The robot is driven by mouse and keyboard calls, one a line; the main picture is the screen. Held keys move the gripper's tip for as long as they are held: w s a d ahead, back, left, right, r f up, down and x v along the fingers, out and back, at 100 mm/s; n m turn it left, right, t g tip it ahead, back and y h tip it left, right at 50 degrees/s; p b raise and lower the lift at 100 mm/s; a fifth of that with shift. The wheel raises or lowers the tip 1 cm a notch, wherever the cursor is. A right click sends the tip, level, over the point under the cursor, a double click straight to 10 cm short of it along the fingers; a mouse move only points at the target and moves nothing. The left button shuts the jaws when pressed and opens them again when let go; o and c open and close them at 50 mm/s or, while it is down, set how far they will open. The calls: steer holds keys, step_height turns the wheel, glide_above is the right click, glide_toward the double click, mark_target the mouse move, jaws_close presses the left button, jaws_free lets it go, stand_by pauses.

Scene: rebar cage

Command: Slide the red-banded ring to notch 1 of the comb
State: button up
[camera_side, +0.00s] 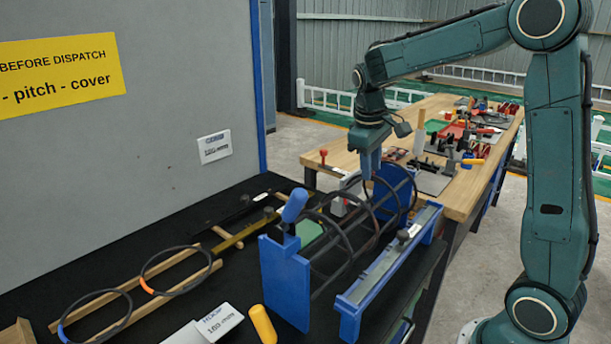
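My gripper (370,168) points down at the top of a dark ring (368,190) near the far end of the rebar cage. Its fingertips are too small to tell whether they are shut on that ring, and no red band shows there. Several dark rings stand around the long bars between the blue near end plate (285,285) and the blue far end plate (395,187). A long pale strip on a blue rail (385,265) runs along the cage's right side; it may be the comb, but notch 1 cannot be made out.
An orange-banded ring (178,249) and a blue-banded ring (97,292) lie on wooden rails at left. A blue-handled part (295,205) rises by the near plate. A yellow handle (262,323) lies in front. A grey panel (120,130) stands behind.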

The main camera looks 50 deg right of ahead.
steer(key=shift+d+f, duration=0.1)
steer(key=shift+f, duration=0.45)
jaws_close()
steer(key=shift+a, duration=0.2)
jaws_free()
steer(key=shift+r, duration=0.15)
step_height(320, 180, up, 13)
steer(key=a, duration=0.2)
steer(key=shift+a, duration=0.3)
stand_by(0.6)
